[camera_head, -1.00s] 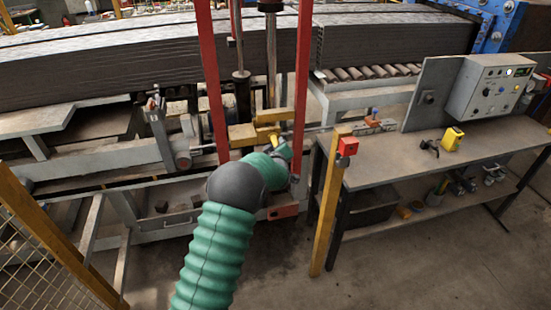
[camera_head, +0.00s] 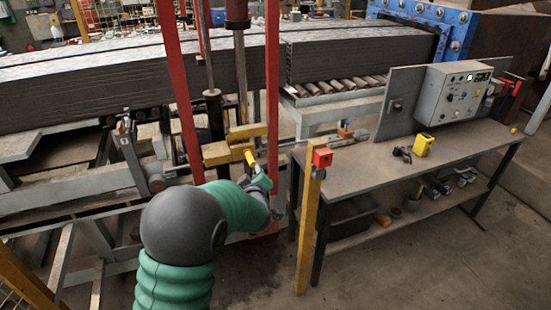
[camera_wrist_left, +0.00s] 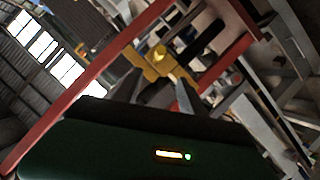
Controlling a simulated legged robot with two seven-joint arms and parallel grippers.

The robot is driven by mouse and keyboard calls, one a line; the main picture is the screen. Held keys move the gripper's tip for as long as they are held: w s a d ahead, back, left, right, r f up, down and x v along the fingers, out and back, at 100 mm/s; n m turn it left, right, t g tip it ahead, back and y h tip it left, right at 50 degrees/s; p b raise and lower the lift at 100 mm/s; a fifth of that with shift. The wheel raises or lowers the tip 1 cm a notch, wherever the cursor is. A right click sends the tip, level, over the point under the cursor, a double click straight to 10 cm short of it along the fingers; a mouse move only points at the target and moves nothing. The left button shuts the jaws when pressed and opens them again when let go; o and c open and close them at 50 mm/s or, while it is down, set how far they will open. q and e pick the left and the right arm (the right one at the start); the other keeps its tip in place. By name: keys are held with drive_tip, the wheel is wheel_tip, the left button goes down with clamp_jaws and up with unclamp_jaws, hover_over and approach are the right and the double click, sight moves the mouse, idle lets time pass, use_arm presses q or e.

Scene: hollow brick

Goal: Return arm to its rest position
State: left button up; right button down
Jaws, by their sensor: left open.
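My left arm, in a green ribbed sleeve, comes up from the bottom of the head view. Its left gripper (camera_head: 264,181) is at the machine frame, just below a yellow-tipped piece (camera_head: 249,158) on a yellow block (camera_head: 217,153). In the wrist view the two dark fingers of the gripper (camera_wrist_left: 157,90) stand apart with no object visible between them. A yellow part (camera_wrist_left: 160,58) shows beyond the fingers; contact with it cannot be made out. My right gripper is not in view.
Red uprights (camera_head: 272,80) flank the arm's far end. A yellow post with a red box (camera_head: 322,157) stands to its right, before a grey workbench (camera_head: 370,171) with a control box (camera_head: 460,93). Long grey slabs (camera_head: 90,82) lie behind. Floor at lower right is clear.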

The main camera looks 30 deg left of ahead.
use_arm(q)
drive_tip(key=s+d+f+m+g+h, duration=0.1)
drive_tip(key=s+d+f+m+h, duration=0.15)
drive_tip(key=d, duration=0.25)
drive_tip(key=s+d+f+m+h, duration=0.1)
drive_tip(key=d+f+m+h, duration=0.15)
drive_tip(key=d, duration=0.35)
drive_tip(key=s+d+f+m+g+h, duration=0.1)
drive_tip(key=s+d+f+m+g, duration=0.1)
drive_tip(key=s, duration=0.6)
drive_tip(key=s+d+f+m+g+h, duration=0.1)
drive_tip(key=s+d+f+m+g, duration=0.2)
drive_tip(key=s, duration=0.5)
drive_tip(key=s+d+f+m+g+h, duration=0.1)
drive_tip(key=s+d+f+m+g, duration=0.1)
drive_tip(key=s+d+m, duration=0.2)
drive_tip(key=s+d, duration=0.1)
drive_tip(key=s, duration=0.2)
drive_tip(key=shift+s+d+f+g+h, duration=0.3)
drive_tip(key=shift+s+d+g, duration=0.1)
